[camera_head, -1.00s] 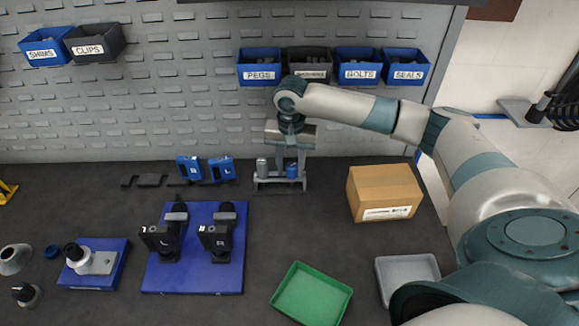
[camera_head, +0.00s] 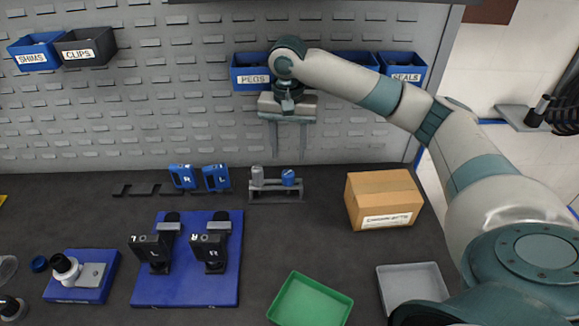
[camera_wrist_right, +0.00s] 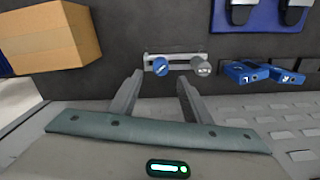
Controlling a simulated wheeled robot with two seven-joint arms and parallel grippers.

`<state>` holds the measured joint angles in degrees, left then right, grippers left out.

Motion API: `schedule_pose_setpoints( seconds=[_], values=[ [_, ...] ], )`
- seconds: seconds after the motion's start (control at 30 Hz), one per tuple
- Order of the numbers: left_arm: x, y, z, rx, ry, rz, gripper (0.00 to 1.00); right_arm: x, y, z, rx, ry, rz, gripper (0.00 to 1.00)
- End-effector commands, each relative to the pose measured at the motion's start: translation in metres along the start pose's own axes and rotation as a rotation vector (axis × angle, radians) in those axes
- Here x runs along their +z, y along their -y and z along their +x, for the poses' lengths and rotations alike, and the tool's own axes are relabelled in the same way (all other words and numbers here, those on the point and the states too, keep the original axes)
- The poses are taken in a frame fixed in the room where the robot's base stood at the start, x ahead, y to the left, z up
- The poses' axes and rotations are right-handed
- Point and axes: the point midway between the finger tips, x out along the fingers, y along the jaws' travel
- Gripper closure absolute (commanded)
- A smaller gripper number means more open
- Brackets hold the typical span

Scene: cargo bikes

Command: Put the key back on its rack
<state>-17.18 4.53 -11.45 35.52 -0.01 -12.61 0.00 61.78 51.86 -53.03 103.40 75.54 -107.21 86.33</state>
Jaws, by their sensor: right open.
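The small grey rack (camera_head: 276,198) stands on the dark bench below the pegboard. It holds two round-topped pieces side by side: a grey one (camera_head: 257,176) and a blue one (camera_head: 288,178). I cannot tell which is the key. The wrist view shows the blue top (camera_wrist_right: 160,66), the grey top (camera_wrist_right: 201,67) and the rack bar (camera_wrist_right: 178,55). My right gripper (camera_head: 288,153) is open and empty, pointing down above the rack and apart from it. Its fingers (camera_wrist_right: 158,78) show apart in the wrist view. My left gripper is out of view.
A cardboard box (camera_head: 384,190) stands right of the rack. A green tray (camera_head: 311,303) and a grey tray (camera_head: 412,285) lie in front. Blue L and R blocks (camera_head: 199,178) and a blue plate (camera_head: 187,285) with black parts are to the left. Labelled bins hang on the pegboard (camera_head: 190,120).

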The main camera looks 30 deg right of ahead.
Motion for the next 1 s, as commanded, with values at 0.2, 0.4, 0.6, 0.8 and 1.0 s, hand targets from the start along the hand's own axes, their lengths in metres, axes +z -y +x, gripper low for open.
schedule_pose_setpoints(
  seconds=[0.2,0.4,0.6,0.8,1.0],
  values=[
    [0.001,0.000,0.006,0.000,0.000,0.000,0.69,0.000,0.001,-0.026,-0.003,-0.001,-0.001,0.56],
    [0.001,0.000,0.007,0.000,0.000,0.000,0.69,0.000,0.001,-0.034,-0.002,0.000,-0.001,0.56],
    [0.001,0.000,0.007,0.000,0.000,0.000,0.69,0.000,0.001,-0.034,-0.002,0.000,0.000,0.56],
    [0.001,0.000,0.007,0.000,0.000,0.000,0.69,0.000,0.001,-0.034,-0.002,0.000,0.000,0.56],
    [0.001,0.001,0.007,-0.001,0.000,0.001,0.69,0.000,0.001,-0.033,-0.002,0.000,0.000,0.56]
  ],
)
